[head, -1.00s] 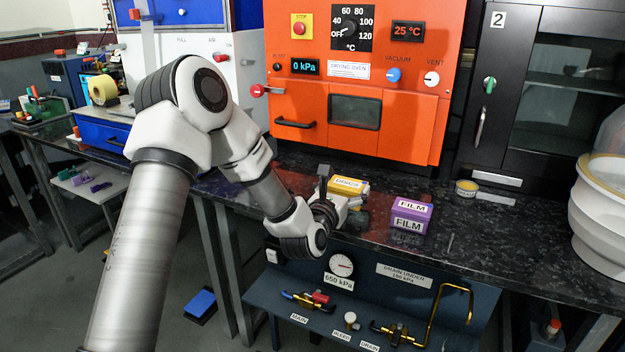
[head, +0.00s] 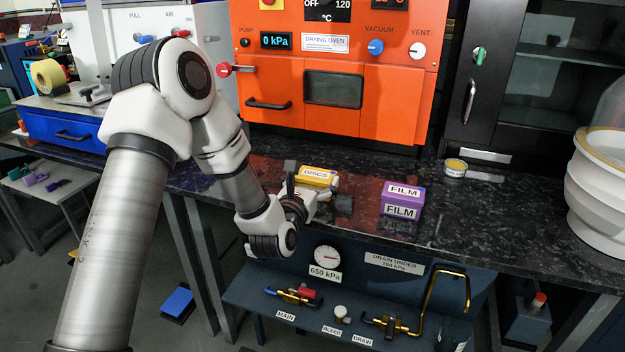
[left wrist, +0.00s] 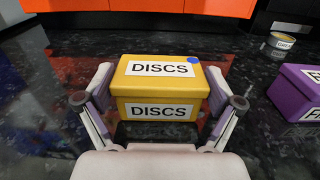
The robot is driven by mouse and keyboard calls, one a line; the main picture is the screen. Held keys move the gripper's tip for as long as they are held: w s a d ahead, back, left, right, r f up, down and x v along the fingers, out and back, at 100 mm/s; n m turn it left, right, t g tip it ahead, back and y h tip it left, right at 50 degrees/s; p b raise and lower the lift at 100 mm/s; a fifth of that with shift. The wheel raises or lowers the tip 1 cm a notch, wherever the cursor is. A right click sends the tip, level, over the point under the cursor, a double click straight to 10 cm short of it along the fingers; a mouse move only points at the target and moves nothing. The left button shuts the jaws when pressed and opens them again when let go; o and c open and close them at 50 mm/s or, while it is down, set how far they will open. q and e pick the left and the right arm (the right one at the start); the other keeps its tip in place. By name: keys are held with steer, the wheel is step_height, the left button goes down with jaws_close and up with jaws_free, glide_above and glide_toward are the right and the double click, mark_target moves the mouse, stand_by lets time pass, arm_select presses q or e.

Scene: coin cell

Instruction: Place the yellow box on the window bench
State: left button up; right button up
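The yellow box (head: 318,176), labelled DISCS, sits on the dark speckled bench (head: 465,205) in front of the orange oven. In the left wrist view the yellow box (left wrist: 160,88) stands between the two fingers of my left gripper (left wrist: 159,108). The fingers are spread to either side of it, with a narrow gap showing at the lower part of each side. My left gripper (head: 312,192) hides part of the box in the head view. My right gripper is not in view. I cannot tell which surface is the window bench.
A purple FILM box (head: 402,200) stands right of the yellow box, with a small round tin (head: 455,167) behind it. The orange drying oven (head: 335,85) stands behind. A white vessel (head: 598,195) is at the far right. Valves and a gauge (head: 327,258) sit below the bench edge.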

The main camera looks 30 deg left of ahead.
arm_select(q)
steer(key=shift+r, duration=0.1)
steer(key=shift+r+p, duration=0.2)
steer(key=shift+p, duration=0.15)
steer(key=v, duration=0.7)
steer(key=shift+s+d+f, duration=0.1)
steer(key=shift+s+f, duration=0.1)
steer(key=shift+s, duration=0.2)
steer(key=s+d+f+m+g+h+p, duration=0.2)
steer(key=s+d+f+m+g+p, duration=0.15)
steer(key=s+f+m, duration=0.45)
steer(key=s+d+f+m+g+h+p, duration=0.25)
steer(key=d+f+m+g, duration=0.2)
steer(key=f+m, duration=0.7)
steer(key=s+d+f+m+g, duration=0.1)
steer(key=s+f+m+g, duration=0.3)
steer(key=s+m, duration=0.5)
steer(key=s+d+f+m+g, duration=0.2)
steer(key=s+f+m+g, duration=0.3)
steer(key=s+f+m, duration=0.2)
steer(key=s+m, duration=0.2)
steer(key=s, duration=0.1)
steer(key=shift+d+m+b, duration=0.3)
steer(key=shift+m+b, duration=0.05)
steer(key=shift+b, duration=0.05)
